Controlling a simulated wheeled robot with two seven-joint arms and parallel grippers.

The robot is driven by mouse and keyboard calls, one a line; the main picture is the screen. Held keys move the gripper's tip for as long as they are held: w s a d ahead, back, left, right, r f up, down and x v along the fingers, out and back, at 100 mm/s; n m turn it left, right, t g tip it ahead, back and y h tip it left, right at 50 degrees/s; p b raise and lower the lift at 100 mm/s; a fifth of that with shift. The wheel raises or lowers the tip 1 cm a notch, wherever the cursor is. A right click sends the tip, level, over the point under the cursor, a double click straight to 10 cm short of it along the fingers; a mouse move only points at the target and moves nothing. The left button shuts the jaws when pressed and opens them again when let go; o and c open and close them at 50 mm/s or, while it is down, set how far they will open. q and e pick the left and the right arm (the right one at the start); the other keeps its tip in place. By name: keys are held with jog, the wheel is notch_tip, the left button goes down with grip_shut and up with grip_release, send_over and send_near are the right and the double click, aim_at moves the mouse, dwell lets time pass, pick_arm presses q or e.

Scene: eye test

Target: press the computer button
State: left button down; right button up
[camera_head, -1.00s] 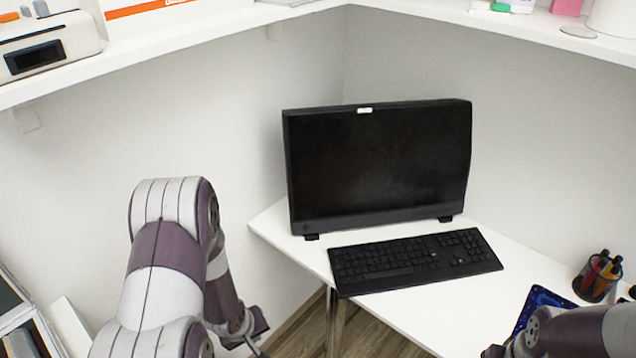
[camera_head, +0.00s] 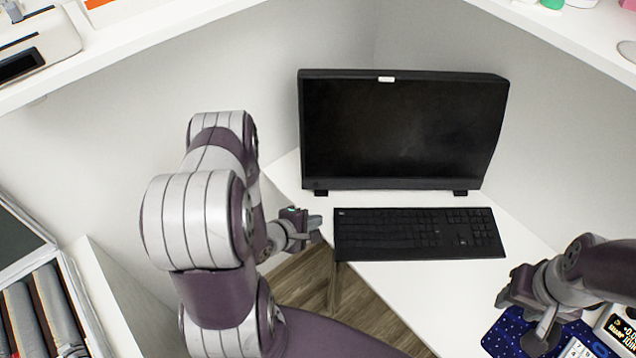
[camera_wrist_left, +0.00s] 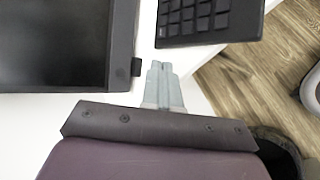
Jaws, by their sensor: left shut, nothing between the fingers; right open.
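The black computer (camera_head: 400,130) stands upright at the back of the white desk; its dark screen faces me. Its lower corner and a foot show at the left of the left wrist view (camera_wrist_left: 118,50). I cannot clearly make out a button on its lower frame now. My left gripper (camera_head: 316,228) is shut and empty, just left of the keyboard and below the computer's lower left corner. In the left wrist view its fingertips (camera_wrist_left: 160,66) lie between computer and keyboard, apart from the computer. My right gripper (camera_head: 520,319) is open and empty at the lower right, over the desk.
A black keyboard (camera_head: 418,233) lies before the computer, close beside my left fingertips. A blue patterned mat (camera_head: 500,340) and a device with a display (camera_head: 618,325) are near my right gripper. White shelves (camera_head: 150,45) run above. Bare desk (camera_head: 410,285) lies in front of the keyboard.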

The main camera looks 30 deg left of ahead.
aim_at(316, 185)
pick_arm(q)
jog(key=w+a+b, duration=0.1)
jog(key=w, duration=0.1)
jog(key=w+a+f+b, duration=0.1)
jog(key=w, duration=0.1)
jog(key=w+a+b, duration=0.1)
jog(key=w, duration=0.1)
jog(key=shift+f, duration=0.25)
jog(key=shift+w+a+f+b, duration=0.1)
jog(key=shift+w+a+b, duration=0.35)
jog(key=shift+w, duration=0.4)
dwell(1.2)
jog(key=shift+w+a, duration=0.25)
jog(key=shift+w, duration=0.15)
